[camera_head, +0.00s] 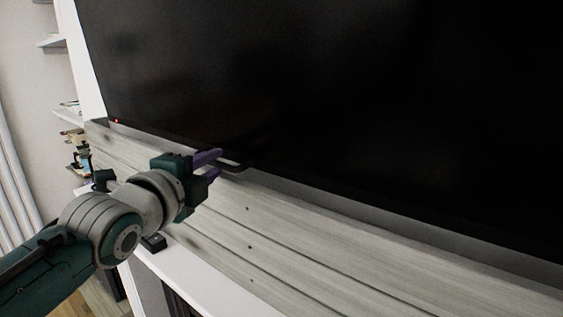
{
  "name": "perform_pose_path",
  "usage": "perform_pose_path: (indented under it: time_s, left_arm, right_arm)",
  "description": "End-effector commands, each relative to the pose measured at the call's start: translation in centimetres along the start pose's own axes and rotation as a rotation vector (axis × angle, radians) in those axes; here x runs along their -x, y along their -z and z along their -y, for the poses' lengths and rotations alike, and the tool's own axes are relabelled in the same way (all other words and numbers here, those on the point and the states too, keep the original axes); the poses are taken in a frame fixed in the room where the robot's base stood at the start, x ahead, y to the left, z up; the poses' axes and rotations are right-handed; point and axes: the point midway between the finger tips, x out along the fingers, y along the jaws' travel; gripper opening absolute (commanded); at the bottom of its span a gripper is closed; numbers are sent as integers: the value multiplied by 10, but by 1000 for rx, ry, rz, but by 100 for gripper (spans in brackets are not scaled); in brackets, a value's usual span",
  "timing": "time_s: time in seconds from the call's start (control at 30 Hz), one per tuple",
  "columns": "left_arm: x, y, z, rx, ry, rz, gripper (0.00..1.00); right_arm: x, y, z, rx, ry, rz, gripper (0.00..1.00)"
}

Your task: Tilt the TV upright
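The TV (340,90) is a large black screen that fills the upper right of the head view. Its top and right edges are out of the frame. Its lower edge slants down to the right, just above a pale wooden stand. A thin dark loop, like a foot (236,167), shows under the lower edge. My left gripper (217,164) is at the TV's lower edge, left of the middle, with its purple fingers apart and nothing seen between them. The fingertips are close to the foot; I cannot tell whether they touch. My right gripper is out of view.
The pale plank-fronted stand (300,235) runs under the TV. A white ledge (205,280) lies below it, with a small black object (154,243) near my forearm. White shelves (68,116) with small items stand at the left.

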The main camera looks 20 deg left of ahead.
Motion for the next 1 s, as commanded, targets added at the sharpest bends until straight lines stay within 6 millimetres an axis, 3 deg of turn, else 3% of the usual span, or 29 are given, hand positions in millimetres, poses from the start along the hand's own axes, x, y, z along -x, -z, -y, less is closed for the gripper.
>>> perform_pose_path:
  time_s: [0.03,0.23,1.0]
  left_arm:
    - [0,0,0,0,0,0,22]
    - [0,0,0,0,0,0,0]
    - [0,0,0,0,1,0,0]
  right_arm:
    - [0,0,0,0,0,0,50]
    - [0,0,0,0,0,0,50]
    - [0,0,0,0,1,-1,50]
